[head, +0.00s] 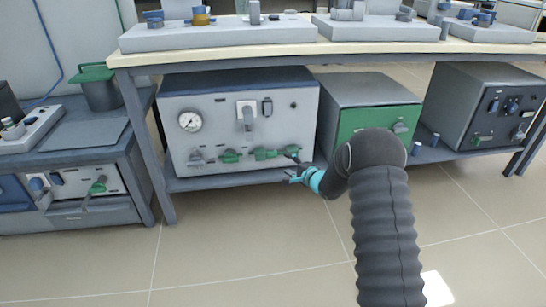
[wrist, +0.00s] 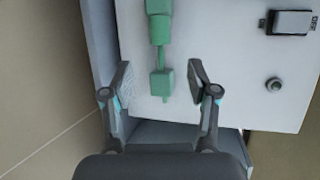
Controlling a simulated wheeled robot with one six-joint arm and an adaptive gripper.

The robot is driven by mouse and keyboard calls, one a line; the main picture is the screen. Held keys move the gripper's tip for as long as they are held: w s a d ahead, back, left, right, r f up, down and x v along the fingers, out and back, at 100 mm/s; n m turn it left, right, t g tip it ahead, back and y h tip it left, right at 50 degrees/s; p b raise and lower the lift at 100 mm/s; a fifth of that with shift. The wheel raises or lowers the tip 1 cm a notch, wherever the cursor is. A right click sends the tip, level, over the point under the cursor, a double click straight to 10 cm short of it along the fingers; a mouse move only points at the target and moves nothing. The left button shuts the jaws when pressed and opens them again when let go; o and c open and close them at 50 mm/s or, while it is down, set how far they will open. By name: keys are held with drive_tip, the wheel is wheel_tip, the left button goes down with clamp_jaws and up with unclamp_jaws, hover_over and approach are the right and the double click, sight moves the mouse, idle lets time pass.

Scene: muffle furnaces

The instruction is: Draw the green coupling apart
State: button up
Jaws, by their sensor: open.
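The green coupling (head: 277,153) is on the lower right of the light grey furnace front, under the bench, in the head view. In the wrist view it shows as a thick green upper part (wrist: 159,27) and a smaller green block (wrist: 161,83) joined in line with it, with a thin stem below the block. My gripper (wrist: 158,76) is open, with one finger on each side of the block and a gap to both. In the head view my gripper (head: 296,168) is just in front of the coupling's right end. I cannot tell its exact depth.
The grey furnace (head: 185,92) also has a gauge (head: 190,121), a lever and other green fittings (head: 229,156). A green-fronted box (head: 372,121) stands to its right. The bench top (head: 340,49) overhangs above. The floor (head: 240,245) in front is clear.

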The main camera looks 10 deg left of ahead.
sight(274, 156)
drive_tip(key=b+x, duration=0.1)
drive_tip(key=x, duration=1.1)
drive_tip(key=shift+a, duration=0.1)
clamp_jaws()
